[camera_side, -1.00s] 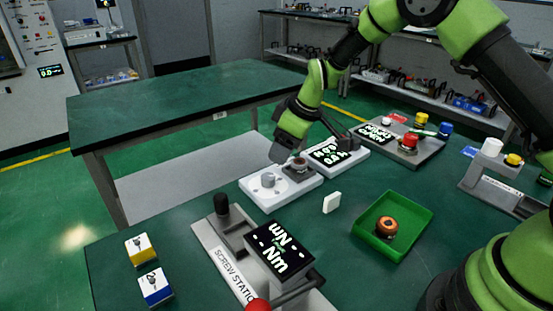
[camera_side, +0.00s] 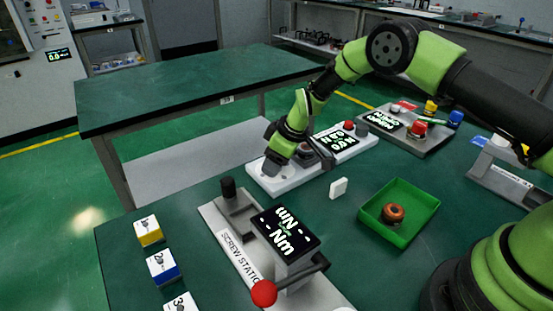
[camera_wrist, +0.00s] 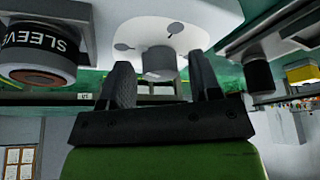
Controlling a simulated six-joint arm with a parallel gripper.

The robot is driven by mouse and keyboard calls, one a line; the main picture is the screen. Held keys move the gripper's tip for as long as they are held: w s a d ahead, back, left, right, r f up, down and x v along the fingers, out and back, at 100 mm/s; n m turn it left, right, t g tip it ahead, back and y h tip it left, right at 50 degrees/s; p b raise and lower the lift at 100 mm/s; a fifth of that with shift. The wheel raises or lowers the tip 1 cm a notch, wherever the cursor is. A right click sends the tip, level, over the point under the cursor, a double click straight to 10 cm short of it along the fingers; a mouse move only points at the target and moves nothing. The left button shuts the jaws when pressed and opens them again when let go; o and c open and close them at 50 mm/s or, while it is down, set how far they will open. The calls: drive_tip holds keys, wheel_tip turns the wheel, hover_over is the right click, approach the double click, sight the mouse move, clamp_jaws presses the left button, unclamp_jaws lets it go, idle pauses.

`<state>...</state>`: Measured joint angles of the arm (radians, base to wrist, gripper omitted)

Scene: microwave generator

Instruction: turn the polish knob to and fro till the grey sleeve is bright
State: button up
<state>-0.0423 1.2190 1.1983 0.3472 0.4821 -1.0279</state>
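The grey polish knob (camera_wrist: 158,62) stands on a white station plate (camera_side: 257,181) with small dark marks beside it. My gripper (camera_wrist: 162,80) is open, its two dark fingers apart with the knob showing between and beyond them; I see no contact. In the side view my gripper (camera_side: 274,167) points down over the knob's end of the plate and hides the knob. A round dark holder marked SLEEVE (camera_wrist: 40,50) sits at the left of the wrist view, with a brownish round face. The sleeve's own finish is too unclear to tell.
A lit display (camera_side: 338,138) adjoins the plate. A small white block (camera_side: 339,187) and a green tray (camera_side: 419,231) with a copper ring part (camera_side: 393,214) lie to the right. The screw station (camera_side: 232,256) and numbered cubes (camera_side: 149,231) are nearer.

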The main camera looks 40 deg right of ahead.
drive_tip(key=c, duration=0.8)
drive_tip(key=shift+o, duration=0.2)
drive_tip(key=shift+m, duration=0.3)
drive_tip(key=m+h, duration=0.1)
drive_tip(key=m, duration=0.1)
drive_tip(key=m+h, duration=0.1)
drive_tip(key=m, duration=0.2)
drive_tip(key=shift+a+t, duration=0.15)
drive_tip(key=shift+t, duration=0.15)
drive_tip(key=m+h, duration=0.1)
drive_tip(key=m, duration=0.2)
drive_tip(key=m+h, duration=0.1)
drive_tip(key=m, duration=0.3)
drive_tip(key=shift+g+h, duration=0.4)
drive_tip(key=o, duration=0.9)
